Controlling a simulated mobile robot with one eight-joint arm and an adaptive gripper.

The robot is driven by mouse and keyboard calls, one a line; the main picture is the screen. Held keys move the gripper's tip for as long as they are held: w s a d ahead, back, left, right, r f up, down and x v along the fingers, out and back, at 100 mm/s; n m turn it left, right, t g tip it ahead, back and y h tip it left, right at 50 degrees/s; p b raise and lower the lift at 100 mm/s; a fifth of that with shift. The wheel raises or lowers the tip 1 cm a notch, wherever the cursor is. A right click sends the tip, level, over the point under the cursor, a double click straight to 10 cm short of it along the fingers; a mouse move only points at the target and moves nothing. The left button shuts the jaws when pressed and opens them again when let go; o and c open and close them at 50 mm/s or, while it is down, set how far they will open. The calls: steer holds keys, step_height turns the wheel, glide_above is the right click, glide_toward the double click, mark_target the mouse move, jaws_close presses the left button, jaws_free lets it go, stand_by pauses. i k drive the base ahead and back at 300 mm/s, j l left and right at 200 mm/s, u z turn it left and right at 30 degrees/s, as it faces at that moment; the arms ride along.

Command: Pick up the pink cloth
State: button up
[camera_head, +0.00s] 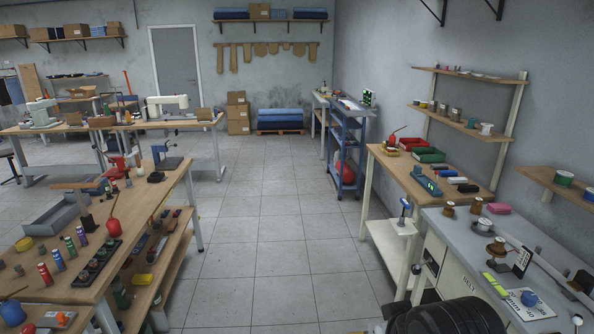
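A small pink item (499,208), which looks like a folded cloth, lies flat on the grey top of the workbench (463,228) at the right. It lies near the back edge by the wall, just right of a brown spool (476,205). My gripper's fingers do not show. A dark ridged shape at the bottom edge, in front of the grey bench, seems to be part of my arm.
Spools, a yellow-green marker (496,285) and a printed sheet (530,303) lie on the grey bench. A wooden bench (405,178) adjoins it behind. A cluttered wooden table (150,200) stands at the left. The tiled floor (275,240) between is clear.

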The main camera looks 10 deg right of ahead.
mark_target(494, 208)
steer(key=i+z, duration=0.1)
steer(key=i, duration=0.6)
steer(key=i+j+z, duration=0.1)
steer(key=i, duration=0.65)
steer(key=i+j+z, duration=0.1)
steer(key=i, duration=0.6)
steer(key=i+l+z, duration=0.1)
steer(key=i+z, duration=0.15)
steer(key=z, duration=0.2)
steer(key=i+z, duration=0.25)
steer(key=z, duration=0.2)
steer(key=i+z, duration=0.25)
steer(key=z, duration=0.2)
steer(key=i+j+z, duration=0.2)
steer(key=z, duration=0.2)
steer(key=i+j+z, duration=0.2)
steer(key=z, duration=0.25)
steer(key=i+j+z, duration=0.1)
steer(key=i+z, duration=0.2)
steer(key=i+j+z, duration=0.1)
steer(key=z, duration=0.25)
steer(key=i, duration=0.05)
